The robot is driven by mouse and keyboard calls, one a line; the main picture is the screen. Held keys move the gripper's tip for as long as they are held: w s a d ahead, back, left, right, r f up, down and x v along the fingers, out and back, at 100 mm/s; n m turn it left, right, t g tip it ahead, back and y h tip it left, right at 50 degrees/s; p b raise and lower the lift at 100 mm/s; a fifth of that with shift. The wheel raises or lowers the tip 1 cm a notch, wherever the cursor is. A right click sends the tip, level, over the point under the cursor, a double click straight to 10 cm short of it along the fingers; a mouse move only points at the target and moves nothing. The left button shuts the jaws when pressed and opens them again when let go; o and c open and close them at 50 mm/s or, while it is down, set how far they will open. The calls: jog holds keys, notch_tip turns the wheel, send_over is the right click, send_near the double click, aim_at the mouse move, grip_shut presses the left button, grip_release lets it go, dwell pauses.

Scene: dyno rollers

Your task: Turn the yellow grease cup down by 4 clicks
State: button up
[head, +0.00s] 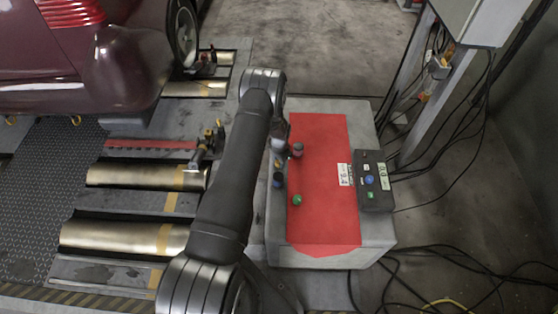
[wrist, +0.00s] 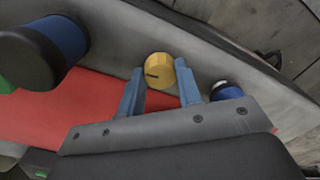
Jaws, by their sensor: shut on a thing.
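The yellow grease cup (wrist: 158,67) shows in the wrist view as a round knob with a dark slot-like mark on its face. My gripper (wrist: 157,74) has its two blue fingers on either side of the cup and is shut on it. The cup stands by the edge of the grey block.
A dark-topped blue cup (wrist: 42,50) is left of my gripper, and a blue-and-white part (wrist: 226,91) is close to the right finger. In the head view, a red mat (head: 325,215), a green knob (head: 297,200) and a control box (head: 374,185) are on the block.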

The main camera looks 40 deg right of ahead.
dwell(0.4)
jog(key=o, duration=1)
jog(key=shift+c, duration=0.2)
jog(key=shift+r, duration=0.1)
notch_tip(320, 180, up, 17)
jog(key=shift+s+r, duration=0.15)
jog(key=shift+s, duration=0.1)
jog(key=f, duration=1.7)
jog(key=shift+w+f, duration=0.25)
jog(key=shift+w, duration=0.05)
